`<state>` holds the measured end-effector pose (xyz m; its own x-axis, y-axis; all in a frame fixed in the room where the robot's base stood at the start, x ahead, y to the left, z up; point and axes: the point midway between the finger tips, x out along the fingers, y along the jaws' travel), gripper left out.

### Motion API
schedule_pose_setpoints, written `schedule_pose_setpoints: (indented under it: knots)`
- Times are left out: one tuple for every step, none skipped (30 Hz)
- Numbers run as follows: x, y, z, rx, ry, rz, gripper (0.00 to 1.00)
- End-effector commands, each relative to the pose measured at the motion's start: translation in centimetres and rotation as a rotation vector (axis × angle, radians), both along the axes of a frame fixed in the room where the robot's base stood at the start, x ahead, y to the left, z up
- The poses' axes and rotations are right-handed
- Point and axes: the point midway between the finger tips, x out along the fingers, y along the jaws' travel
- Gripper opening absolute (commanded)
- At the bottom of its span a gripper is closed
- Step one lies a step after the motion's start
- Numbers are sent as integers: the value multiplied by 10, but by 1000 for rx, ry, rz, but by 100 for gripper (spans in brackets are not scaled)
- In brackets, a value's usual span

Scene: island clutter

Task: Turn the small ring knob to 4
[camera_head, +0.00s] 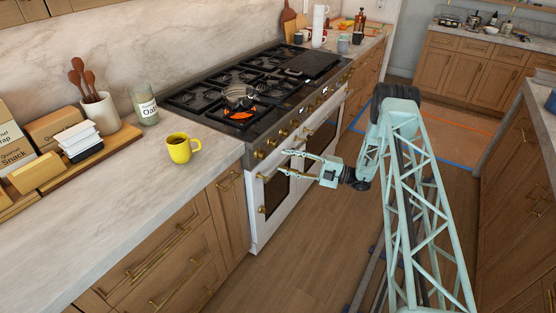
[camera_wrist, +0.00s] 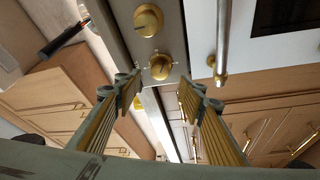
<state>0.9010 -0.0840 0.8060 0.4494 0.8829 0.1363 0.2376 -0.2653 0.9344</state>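The range (camera_head: 300,90) has a row of brass knobs along its dark front panel. In the wrist view one round brass knob (camera_wrist: 148,20) is at the top, and another knob (camera_wrist: 160,66) sits just beyond my fingertips. I cannot tell which knob is the small ring knob, and no dial numbers are legible. My gripper (camera_head: 273,165) is in front of the range's near end; it also shows in the wrist view (camera_wrist: 160,82). Its two fingers are spread apart and empty, one on each side of the nearer knob's line, apparently not touching it.
A yellow mug (camera_head: 183,148) stands on the counter left of the range. A metal oven handle (camera_wrist: 222,40) runs right of the knobs. The floor right of the range has free room.

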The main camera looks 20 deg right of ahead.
Motion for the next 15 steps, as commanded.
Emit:
schedule_pose_setpoints:
  knots:
    - [-3,-6,-1,1,0,-1,37]
    - [-4,-9,-1,1,0,-1,37]
    - [-6,-12,-2,1,0,-1,37]
    - [-7,-15,-2,0,0,-1,37]
    - [-8,-17,-3,0,0,-1,37]
    - [-10,-20,-3,0,0,-1,37]
    - [-11,-21,-4,0,0,-1,37]
    - [-11,-23,-4,0,0,-1,37]
    - [-12,-24,-4,0,0,-1,37]
    - [-13,-25,-4,0,0,0,37]
    - [-13,-26,-4,0,0,0,37]
    - [-13,-26,-4,0,0,0,37]
    - [-14,-27,-4,0,0,0,37]
    - [-14,-27,-4,0,0,0,37]
    - [-14,-27,-5,0,0,0,37]
